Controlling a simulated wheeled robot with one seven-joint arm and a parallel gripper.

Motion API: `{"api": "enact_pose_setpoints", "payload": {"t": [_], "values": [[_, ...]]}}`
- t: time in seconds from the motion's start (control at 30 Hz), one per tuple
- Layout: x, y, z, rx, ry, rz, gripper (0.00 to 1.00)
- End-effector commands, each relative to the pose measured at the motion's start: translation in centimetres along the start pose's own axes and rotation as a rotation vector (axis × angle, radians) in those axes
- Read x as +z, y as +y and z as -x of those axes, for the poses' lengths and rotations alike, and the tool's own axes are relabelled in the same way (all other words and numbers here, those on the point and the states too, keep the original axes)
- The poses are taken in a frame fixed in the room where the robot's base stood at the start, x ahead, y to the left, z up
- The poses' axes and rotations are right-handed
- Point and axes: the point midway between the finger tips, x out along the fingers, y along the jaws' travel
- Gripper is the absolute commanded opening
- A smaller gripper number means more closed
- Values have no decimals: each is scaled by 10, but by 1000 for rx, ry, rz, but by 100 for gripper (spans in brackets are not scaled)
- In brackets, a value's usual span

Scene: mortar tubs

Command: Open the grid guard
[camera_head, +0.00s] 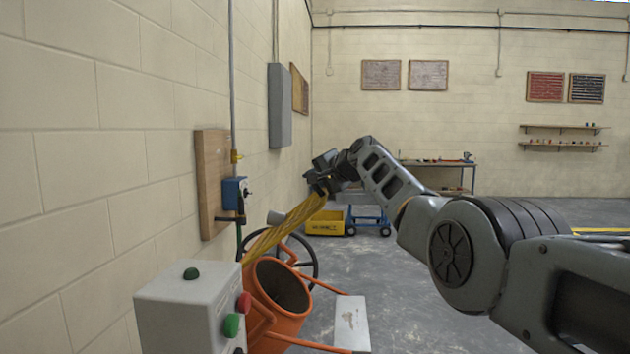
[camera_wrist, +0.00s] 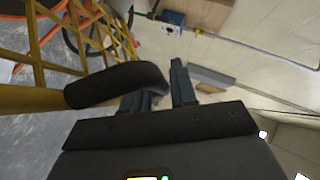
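The grid guard (camera_head: 287,226) is a yellow lattice. In the head view it stands tilted up, rising to the right from the orange mixer (camera_head: 283,287), whose drum mouth shows uncovered. My gripper (camera_head: 322,182) is at the guard's raised upper end. In the wrist view the yellow grid (camera_wrist: 52,42) fills the upper left, and its bar ends in a black handle (camera_wrist: 118,85). My gripper (camera_wrist: 166,92) shows two fingers apart with a gap. The handle lies across the left finger and partly hides it; I cannot tell whether they touch.
A grey control box (camera_head: 190,308) with green and red buttons stands in front of the mixer. A wooden board (camera_head: 212,180) with a blue switch box (camera_head: 234,192) hangs on the left wall. A yellow tub (camera_head: 325,223) and a blue cart (camera_head: 368,221) stand behind. Floor to the right is clear.

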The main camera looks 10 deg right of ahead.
Motion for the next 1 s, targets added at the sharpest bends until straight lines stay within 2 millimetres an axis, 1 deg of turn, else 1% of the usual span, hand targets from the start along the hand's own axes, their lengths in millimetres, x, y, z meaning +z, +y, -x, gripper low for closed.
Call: {"api": "enact_pose_setpoints", "payload": {"t": [0.27,0.47,0.67,1.0], "values": [[-1,1,2,0,0,1,27],[-1,2,11,-1,1,3,27],[0,3,28,0,3,3,27],[0,2,64,-1,1,1,27]]}}
